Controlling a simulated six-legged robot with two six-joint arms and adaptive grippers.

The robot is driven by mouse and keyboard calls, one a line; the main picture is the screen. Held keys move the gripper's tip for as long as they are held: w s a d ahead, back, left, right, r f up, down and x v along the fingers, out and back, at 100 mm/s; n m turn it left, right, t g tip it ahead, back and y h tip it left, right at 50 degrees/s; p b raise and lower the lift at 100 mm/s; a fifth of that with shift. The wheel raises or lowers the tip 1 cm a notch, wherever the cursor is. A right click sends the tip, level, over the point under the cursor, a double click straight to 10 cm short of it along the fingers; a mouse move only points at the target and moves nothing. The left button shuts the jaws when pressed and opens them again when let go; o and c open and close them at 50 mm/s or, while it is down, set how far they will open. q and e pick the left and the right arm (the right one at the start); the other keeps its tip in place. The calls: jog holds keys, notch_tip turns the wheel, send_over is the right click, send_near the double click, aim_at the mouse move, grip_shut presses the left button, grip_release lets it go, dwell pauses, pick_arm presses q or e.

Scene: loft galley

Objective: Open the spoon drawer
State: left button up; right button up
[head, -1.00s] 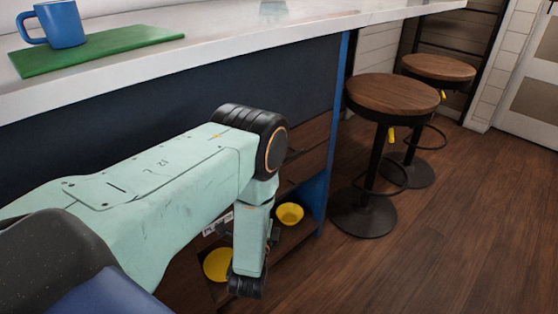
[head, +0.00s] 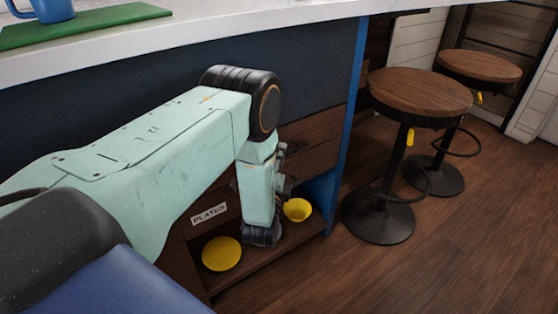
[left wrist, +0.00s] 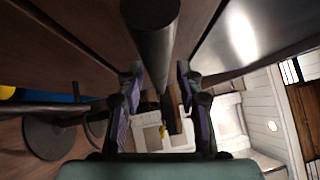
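The brown wooden drawer fronts (head: 318,127) are set in the navy counter side, partly hidden by my left arm. No spoon label shows; a "PLATES" label (head: 209,214) is visible lower down. In the left wrist view, a dark round bar handle (left wrist: 152,45) runs down from the top middle. My left gripper (left wrist: 160,88) is open, with one finger on each side of the bar's line and a gap between them. I cannot tell whether the fingers touch it. In the head view the fingers are mostly hidden by my arm. My right gripper is not in view.
A yellow plate (head: 221,254) and a yellow bowl (head: 297,209) sit on the low shelf by my wrist. Two stools (head: 419,93) (head: 479,67) stand to the right. A blue mug (head: 53,9) is on a green board (head: 95,22).

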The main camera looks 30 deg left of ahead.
pick_arm(q)
jog(key=shift+a, duration=0.1)
grip_shut()
dwell(0.4)
dwell(0.4)
